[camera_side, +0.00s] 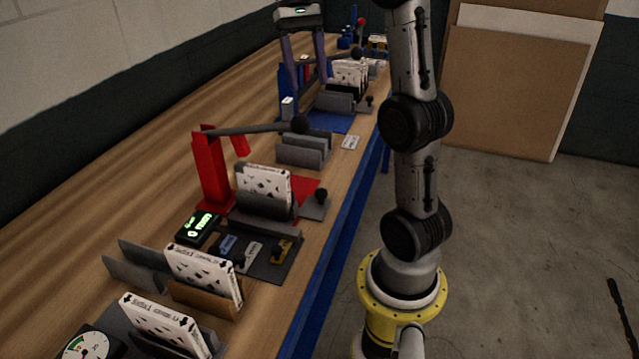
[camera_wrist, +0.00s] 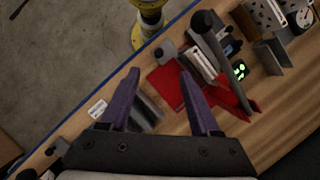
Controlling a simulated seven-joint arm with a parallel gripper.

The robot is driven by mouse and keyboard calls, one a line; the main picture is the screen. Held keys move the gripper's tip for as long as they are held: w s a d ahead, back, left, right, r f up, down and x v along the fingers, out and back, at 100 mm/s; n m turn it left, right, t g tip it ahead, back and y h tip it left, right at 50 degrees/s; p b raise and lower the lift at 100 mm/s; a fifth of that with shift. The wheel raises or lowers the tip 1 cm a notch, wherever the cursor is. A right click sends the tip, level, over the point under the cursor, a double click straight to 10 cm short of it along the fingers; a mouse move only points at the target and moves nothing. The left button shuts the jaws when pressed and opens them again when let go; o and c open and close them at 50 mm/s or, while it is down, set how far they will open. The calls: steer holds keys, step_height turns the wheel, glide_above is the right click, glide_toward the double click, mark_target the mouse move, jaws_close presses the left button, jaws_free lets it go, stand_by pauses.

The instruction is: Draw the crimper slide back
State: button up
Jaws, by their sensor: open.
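A red lever press (camera_side: 210,172) stands on the bench in the side view, its dark lever ending in a black ball. The press (camera_wrist: 232,98) also shows in the wrist view, with the plate (camera_wrist: 166,50) beyond the fingertips. A similar blue station with a knobbed slide (camera_side: 367,105) stands farther back; I cannot tell which is the crimper. My gripper (camera_side: 308,98) is open and empty, its purple fingers (camera_wrist: 158,68) pointing down above the bench.
A grey slotted rack (camera_side: 304,150) and a small white card (camera_side: 350,143) lie between the stations. A green-lit display (camera_side: 198,227), coloured clips and more boxed filters (camera_side: 205,275) fill the near bench. The blue bench edge borders open floor.

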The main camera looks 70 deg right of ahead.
glide_toward(321, 191)
steer(key=x, duration=0.8)
steer(key=shift+f, duration=0.15)
jaws_close()
stand_by(1.5)
